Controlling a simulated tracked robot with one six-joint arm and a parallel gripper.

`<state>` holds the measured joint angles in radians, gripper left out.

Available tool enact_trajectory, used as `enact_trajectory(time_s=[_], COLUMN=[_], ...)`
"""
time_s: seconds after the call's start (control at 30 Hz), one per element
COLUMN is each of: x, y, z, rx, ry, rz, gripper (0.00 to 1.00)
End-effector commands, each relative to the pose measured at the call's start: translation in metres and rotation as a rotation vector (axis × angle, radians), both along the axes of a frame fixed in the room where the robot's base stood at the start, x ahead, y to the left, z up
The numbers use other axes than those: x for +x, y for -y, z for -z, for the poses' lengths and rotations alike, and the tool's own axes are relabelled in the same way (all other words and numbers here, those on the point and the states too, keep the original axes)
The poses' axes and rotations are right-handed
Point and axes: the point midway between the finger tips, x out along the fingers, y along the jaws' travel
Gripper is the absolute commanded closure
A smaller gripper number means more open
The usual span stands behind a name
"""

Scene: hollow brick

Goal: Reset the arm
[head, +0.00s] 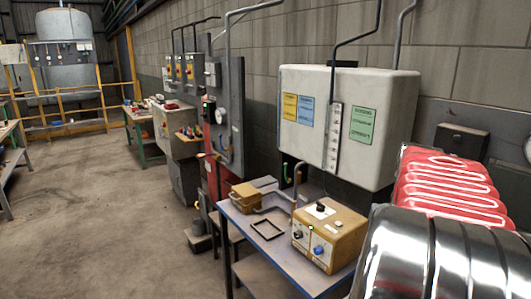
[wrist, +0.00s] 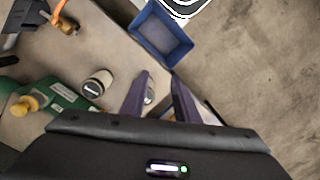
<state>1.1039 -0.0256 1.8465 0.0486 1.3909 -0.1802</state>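My gripper (wrist: 160,76) shows in the wrist view, its two dark purple fingers apart with a gap between them. A small shiny item (wrist: 149,95) shows beside the left finger; it seems to lie on the surface below, but I cannot tell its distance. The gripper points down over a pale worktop (wrist: 125,45), with a blue open box (wrist: 158,36) just beyond the fingertips. The fingers appear to hold nothing. The gripper is not seen in the head view.
In the wrist view, a dark-labelled jar (wrist: 97,83) and a green device (wrist: 70,103) are left of the fingers. In the head view, a blue table (head: 250,250) bears a tan control box (head: 329,236); a white cabinet (head: 345,120) hangs behind. Open floor (head: 100,220) lies left.

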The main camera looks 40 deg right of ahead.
Motion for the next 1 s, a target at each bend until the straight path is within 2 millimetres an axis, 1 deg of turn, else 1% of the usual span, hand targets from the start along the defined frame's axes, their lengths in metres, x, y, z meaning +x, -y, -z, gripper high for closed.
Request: enact_trajectory(time_s=[0.03, 0.2, 0.37, 0.5, 0.73, 1.0], x=[0.012, 0.041, 0.064, 0.079, 0.095, 0.101], y=[-0.013, -0.053, -0.091, -0.126, -0.183, -0.248], z=[-0.002, -0.005, -0.006, -0.007, -0.005, 0.001], rx=[-0.018, -0.072, -0.120, -0.157, -0.213, -0.263], ry=[0.008, 0.034, 0.066, 0.099, 0.167, 0.258], rz=[-0.036, -0.136, -0.229, -0.309, -0.443, -0.597], gripper=[0.72, 0.72, 0.72, 0.72, 0.72, 0.72])
